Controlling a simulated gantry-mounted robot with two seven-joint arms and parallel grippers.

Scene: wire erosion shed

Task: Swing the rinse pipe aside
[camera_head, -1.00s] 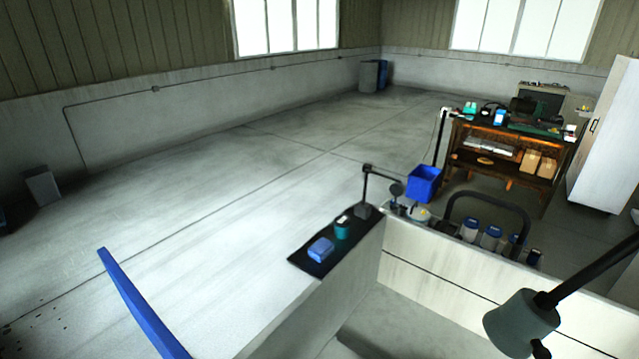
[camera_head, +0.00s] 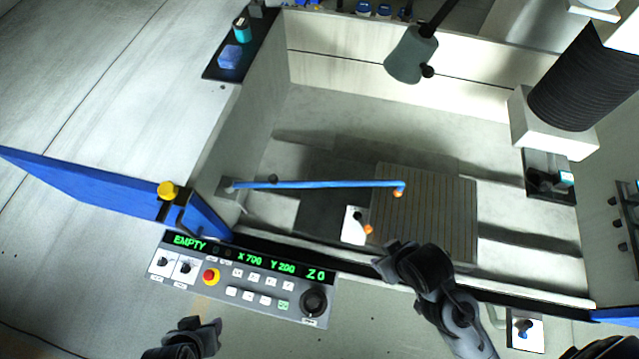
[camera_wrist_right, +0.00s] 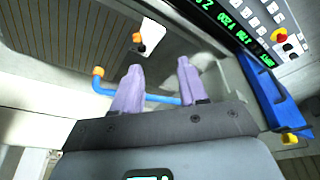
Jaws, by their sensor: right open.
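The rinse pipe (camera_head: 320,184) is a thin blue tube. It runs from a bracket on the tank's left wall across the tank to an orange-tipped end (camera_head: 398,192) above the slatted plate (camera_head: 430,215). My right gripper (camera_head: 388,258) is over the tank's front edge, below the pipe's free end in the head view. In the right wrist view its two fingers (camera_wrist_right: 160,72) are apart, and the pipe (camera_wrist_right: 161,99) passes behind them, partly hidden. I cannot tell the gap between fingers and pipe. My left gripper (camera_head: 205,326) is low at the front, below the control panel, apart from the pipe.
The control panel (camera_head: 240,278) is at the tank's front left. A blue door (camera_head: 90,192) stands open at left. A grey lamp head (camera_head: 408,55) hangs over the back wall, and a black bellows column (camera_head: 585,85) stands at right. Another orange knob (camera_head: 368,229) is beside the plate.

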